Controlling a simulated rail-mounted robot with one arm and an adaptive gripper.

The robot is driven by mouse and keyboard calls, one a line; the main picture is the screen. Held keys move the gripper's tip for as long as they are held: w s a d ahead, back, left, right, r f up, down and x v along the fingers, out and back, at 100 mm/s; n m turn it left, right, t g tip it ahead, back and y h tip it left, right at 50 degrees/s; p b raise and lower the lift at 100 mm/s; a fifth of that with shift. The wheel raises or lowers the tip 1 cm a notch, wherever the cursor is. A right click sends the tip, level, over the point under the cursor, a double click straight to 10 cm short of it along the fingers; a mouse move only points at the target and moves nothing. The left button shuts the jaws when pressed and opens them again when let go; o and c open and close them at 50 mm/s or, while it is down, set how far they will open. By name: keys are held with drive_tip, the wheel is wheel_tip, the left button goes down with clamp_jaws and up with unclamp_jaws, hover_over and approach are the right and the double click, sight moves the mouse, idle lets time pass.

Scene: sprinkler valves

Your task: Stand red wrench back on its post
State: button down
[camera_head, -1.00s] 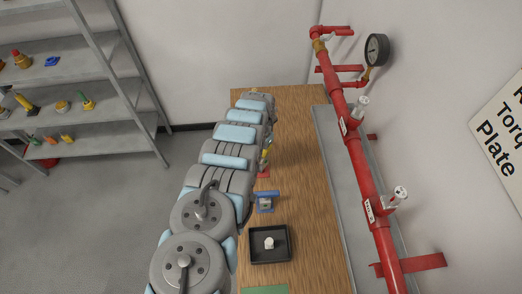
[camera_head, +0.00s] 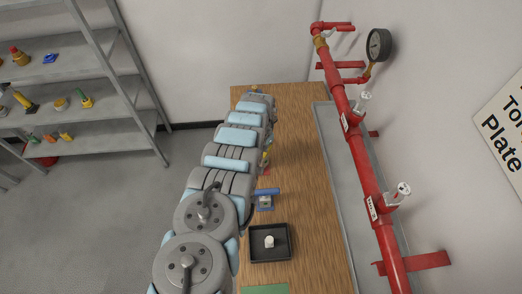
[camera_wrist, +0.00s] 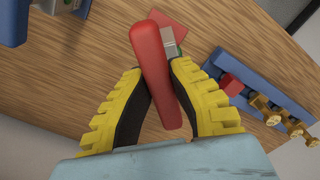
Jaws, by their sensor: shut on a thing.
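The red wrench (camera_wrist: 152,70) is between the yellow-and-black fingers of my gripper (camera_wrist: 160,76), which is shut on it. In the wrist view its long red handle slants, with the far end over the wooden bench. A red base plate (camera_wrist: 170,16) lies beyond that end, with a short grey metal piece (camera_wrist: 169,36) beside it, perhaps the post. I cannot tell whether the wrench touches either. In the head view my arm hides the wrench; the base plate (camera_head: 267,173) shows partly, with a bit of yellow finger (camera_head: 265,158) above it.
A blue rack (camera_wrist: 262,90) with brass pieces and a red block stands right of the gripper in the wrist view. In the head view, a blue-handled tool (camera_head: 266,192) and a black tray (camera_head: 252,259) are nearer. Red piping (camera_head: 364,160) runs along the right.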

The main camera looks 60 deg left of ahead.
drive_tip(key=shift+f+b, duration=1.4)
drive_tip(key=shift+f, duration=0.3)
drive_tip(key=c, duration=1)
unclamp_jaws()
drive_tip(key=shift+c, duration=0.2)
drive_tip(key=shift+r, duration=0.2)
drive_tip(key=shift+r, duration=5.8)
